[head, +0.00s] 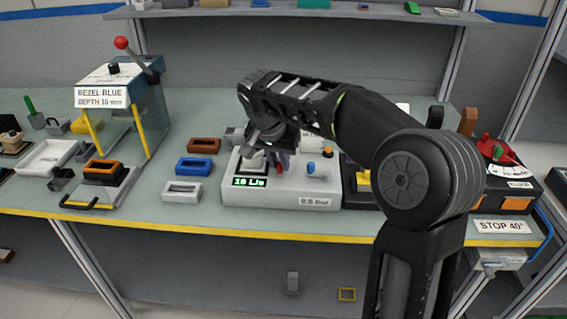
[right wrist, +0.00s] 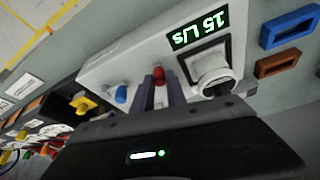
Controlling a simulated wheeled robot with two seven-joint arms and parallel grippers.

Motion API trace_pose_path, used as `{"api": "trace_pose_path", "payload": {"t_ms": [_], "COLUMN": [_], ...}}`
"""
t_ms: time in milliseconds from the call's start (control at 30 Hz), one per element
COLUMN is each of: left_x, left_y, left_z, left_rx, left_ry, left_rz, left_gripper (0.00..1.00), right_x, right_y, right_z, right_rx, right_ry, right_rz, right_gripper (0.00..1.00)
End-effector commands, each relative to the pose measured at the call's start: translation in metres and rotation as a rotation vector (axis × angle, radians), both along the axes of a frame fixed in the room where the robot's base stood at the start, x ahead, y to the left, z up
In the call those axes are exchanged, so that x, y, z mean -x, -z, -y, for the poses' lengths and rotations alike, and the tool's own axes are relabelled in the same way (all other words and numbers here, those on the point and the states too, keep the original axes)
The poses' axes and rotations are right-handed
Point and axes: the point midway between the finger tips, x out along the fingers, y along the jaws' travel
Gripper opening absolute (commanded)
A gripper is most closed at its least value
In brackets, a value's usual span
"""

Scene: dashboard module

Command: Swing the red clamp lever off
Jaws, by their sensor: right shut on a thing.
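The red clamp lever (head: 279,169) is on a white dashboard module (head: 240,192) on the bench. In the right wrist view, the red lever (right wrist: 158,74) sits between the fingertips of my right gripper (right wrist: 160,85), which is shut on it. In the head view my right gripper (head: 277,158) comes down over the module, and its wrist hides part of the module's top. A white round fitting (right wrist: 212,72) stands beside the lever, next to a green lit display (right wrist: 199,27). My left gripper is not in view.
A blue knob (head: 311,168) stands right of the lever on the module. Blue (head: 194,166), brown (head: 204,146) and white (head: 182,192) bezels lie to the left. A press stand (head: 150,105) stands farther left. A gauge box (head: 500,180) is at the right.

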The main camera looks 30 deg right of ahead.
Motion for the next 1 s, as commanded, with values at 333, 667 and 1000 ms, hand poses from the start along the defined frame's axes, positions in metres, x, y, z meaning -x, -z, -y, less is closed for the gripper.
{"api": "trace_pose_path", "payload": {"t_ms": [333,667,1000], "left_x": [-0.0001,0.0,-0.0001], "left_y": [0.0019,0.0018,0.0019], "left_z": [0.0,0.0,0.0], "left_rx": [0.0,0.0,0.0], "left_ry": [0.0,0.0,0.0], "left_rz": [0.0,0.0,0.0], "left_gripper": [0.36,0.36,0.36], "right_x": [-0.0033,-0.0034,-0.0028], "right_y": [-0.0009,-0.001,-0.0003], "right_z": [-0.0032,-0.0035,-0.0032], "right_rx": [-0.001,-0.002,-0.001], "right_ry": [0.076,0.076,0.076], "right_rz": [0.004,0.004,0.002], "right_gripper": [0.0,0.18,0.39]}}
